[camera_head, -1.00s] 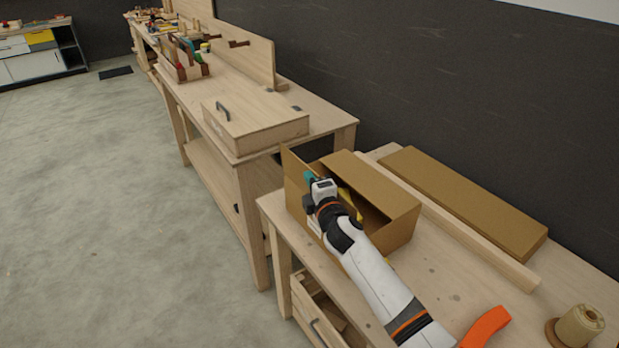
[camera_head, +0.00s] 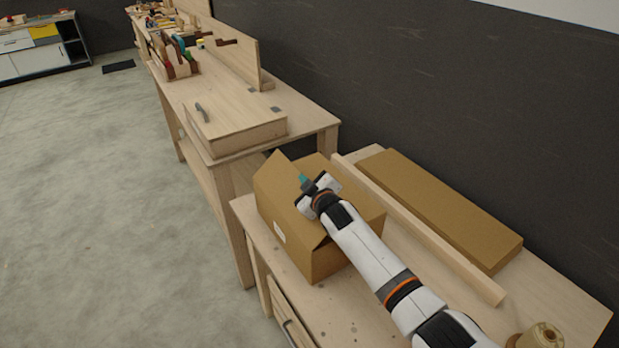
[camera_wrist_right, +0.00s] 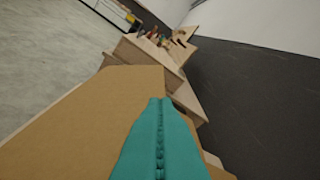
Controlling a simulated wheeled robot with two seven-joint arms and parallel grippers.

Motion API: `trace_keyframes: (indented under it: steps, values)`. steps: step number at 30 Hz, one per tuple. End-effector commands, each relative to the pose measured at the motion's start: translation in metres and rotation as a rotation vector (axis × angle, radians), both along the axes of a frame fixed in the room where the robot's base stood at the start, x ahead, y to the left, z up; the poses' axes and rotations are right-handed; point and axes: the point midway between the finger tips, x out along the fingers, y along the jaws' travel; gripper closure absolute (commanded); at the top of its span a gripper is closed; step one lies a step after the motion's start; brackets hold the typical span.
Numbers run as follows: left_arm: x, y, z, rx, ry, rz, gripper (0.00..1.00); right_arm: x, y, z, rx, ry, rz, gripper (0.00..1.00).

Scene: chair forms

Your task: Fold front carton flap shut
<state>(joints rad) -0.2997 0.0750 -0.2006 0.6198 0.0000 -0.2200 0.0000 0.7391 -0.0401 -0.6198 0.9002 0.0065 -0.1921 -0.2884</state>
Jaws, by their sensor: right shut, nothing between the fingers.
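The cardboard carton (camera_head: 310,262) stands on the near bench, with a small white label on its front wall. Its front flap (camera_head: 290,208) lies inward over the opening, and a narrow dark gap shows under its right end. The end flap (camera_head: 272,172) at the far left stands up. My right gripper (camera_head: 303,179) is shut and empty, over the carton top beside that flap. In the right wrist view its teal fingertips (camera_wrist_right: 160,105) are pressed together above brown cardboard (camera_wrist_right: 95,115). The wrist and forearm hide part of the top. My left gripper is not in view.
A long wooden strip (camera_head: 425,232) and a flat brown board (camera_head: 440,205) lie behind the carton. A spool (camera_head: 541,337) stands at the bench's near right. A second bench with a wooden box (camera_head: 238,120) is beyond. The floor at left is clear.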

Motion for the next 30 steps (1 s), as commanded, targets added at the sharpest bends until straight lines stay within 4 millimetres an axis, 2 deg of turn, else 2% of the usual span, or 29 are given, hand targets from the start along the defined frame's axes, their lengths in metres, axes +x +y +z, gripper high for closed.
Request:
trace_keyframes:
  steps: [5, 18, 24, 30]
  values:
    - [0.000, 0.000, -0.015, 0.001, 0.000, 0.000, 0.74, 0.004, -0.006, -0.018, 0.137, 0.090, -0.001, 1.00]
    - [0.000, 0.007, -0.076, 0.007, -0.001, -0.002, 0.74, 0.013, -0.020, -0.054, 0.436, 0.285, 0.001, 1.00]
    - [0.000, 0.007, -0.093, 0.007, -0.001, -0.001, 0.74, 0.014, -0.021, -0.061, 0.456, 0.297, 0.002, 1.00]
    - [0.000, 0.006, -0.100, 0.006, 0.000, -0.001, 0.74, 0.015, -0.022, -0.064, 0.455, 0.297, 0.001, 1.00]
